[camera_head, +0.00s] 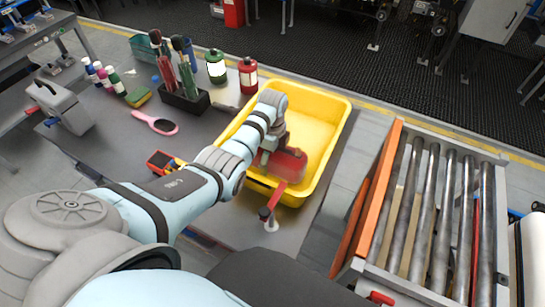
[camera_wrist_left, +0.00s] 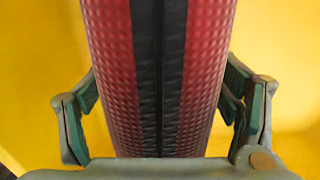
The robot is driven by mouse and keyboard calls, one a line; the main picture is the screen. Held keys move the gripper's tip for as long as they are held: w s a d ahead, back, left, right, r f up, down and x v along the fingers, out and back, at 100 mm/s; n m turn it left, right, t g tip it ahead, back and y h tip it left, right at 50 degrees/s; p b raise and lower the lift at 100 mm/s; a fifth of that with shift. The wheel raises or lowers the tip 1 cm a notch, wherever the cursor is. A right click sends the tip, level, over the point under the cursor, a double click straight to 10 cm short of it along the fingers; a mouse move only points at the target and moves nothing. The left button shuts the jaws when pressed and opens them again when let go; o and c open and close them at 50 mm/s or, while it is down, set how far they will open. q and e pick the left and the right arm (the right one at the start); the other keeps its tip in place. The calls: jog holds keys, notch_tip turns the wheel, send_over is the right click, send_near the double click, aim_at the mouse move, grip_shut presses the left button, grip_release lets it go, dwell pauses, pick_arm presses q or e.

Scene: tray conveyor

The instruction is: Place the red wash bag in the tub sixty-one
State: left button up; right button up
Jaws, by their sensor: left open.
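The red wash bag (camera_head: 289,164) is inside the yellow tub (camera_head: 318,105), near its front wall. In the left wrist view the bag (camera_wrist_left: 205,60) shows a red textured surface with a black strip down the middle. My left gripper (camera_head: 272,158) reaches into the tub at the bag. In the left wrist view its fingers (camera_wrist_left: 160,95) are open, one on each side of the bag. The bag hides part of both fingers, and any contact is unclear. No number is readable on the tub. My right gripper is not in view.
A roller conveyor (camera_head: 430,205) with an orange side rail stands right of the tub. A pink hairbrush (camera_head: 155,123), a dark holder (camera_head: 184,103) with brushes and several bottles lie to the left.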

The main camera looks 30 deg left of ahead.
pick_arm(q)
jog(key=shift+r, duration=0.15)
jog(key=shift+r, duration=0.4)
notch_tip(320, 180, up, 11)
jog(key=shift+r+p, duration=0.1)
jog(key=shift+p, duration=0.7)
